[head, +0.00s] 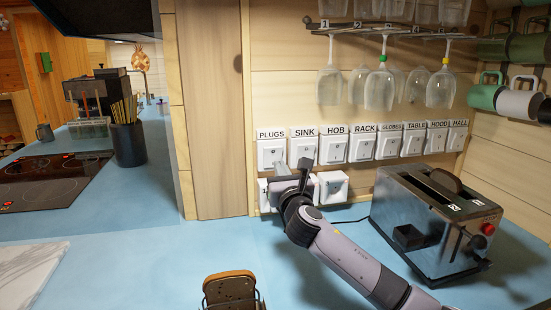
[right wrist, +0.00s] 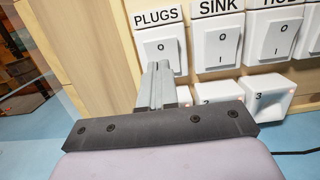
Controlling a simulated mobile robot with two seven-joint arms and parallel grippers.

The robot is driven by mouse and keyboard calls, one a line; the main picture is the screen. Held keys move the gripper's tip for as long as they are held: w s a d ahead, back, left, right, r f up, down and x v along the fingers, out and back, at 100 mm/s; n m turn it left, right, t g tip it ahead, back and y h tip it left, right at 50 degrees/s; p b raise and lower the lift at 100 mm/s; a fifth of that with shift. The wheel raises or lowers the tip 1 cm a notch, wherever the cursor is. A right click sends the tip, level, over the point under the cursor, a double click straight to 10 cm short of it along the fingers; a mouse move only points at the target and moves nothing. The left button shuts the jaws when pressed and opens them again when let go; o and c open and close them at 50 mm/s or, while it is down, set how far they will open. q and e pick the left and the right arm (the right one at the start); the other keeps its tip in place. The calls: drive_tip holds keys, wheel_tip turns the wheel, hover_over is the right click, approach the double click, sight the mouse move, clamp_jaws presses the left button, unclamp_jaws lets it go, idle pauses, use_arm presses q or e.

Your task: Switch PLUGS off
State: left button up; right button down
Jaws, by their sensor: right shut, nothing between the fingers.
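The PLUGS switch (head: 268,151) is a white rocker at the left end of a labelled row on the wooden wall. In the right wrist view the PLUGS switch (right wrist: 151,44) shows a "0" on its upper half; my fingers hide its lower half, so its position is unclear. My right gripper (head: 281,168) is shut and empty, its fingertips at the lower part of this switch. In the right wrist view the shut fingers (right wrist: 157,80) overlap the rocker; whether they touch it I cannot tell. My left gripper is not in view.
The SINK switch (head: 303,149) is close on the right, with more switches beyond. Below are white numbered sockets; socket 3 (right wrist: 267,97) has a small red light. A metal toaster (head: 430,225) stands right of my arm. Glasses (head: 380,88) hang above.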

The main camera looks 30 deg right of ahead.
sight(273, 152)
drive_tip(key=shift+x, duration=2.95)
drive_tip(key=shift+f, duration=0.1)
